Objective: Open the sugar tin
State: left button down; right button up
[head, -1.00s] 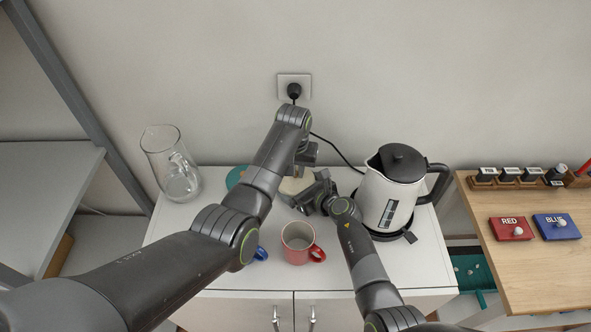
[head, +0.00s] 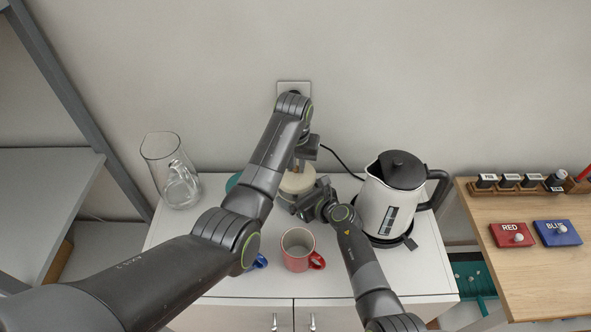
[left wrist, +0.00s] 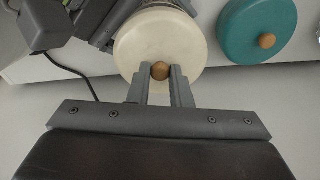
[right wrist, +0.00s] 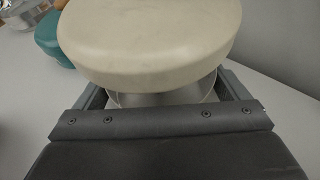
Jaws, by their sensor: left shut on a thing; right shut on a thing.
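The cream round lid (left wrist: 185,38) has a small wooden knob (left wrist: 160,71). My left gripper (left wrist: 160,78) is shut on this knob from above; its fingers are partly hidden by my arm in the head view. The lid also shows in the right wrist view (right wrist: 150,35), above the pale tin body (right wrist: 160,108), and appears raised off it. My right gripper (head: 301,196) is shut around the tin body, one finger on each side. In the head view the tin is at the back of the cabinet top, largely covered by my arms.
A teal tin (left wrist: 255,22) with a wooden knob stands beside the cream one. A red mug (head: 297,250) and a partly hidden blue mug (head: 259,262) stand in front. A glass jug (head: 172,175) is left; a kettle (head: 388,205) stands close on the right.

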jog(key=o, duration=1)
jog(key=shift+o, duration=0.2)
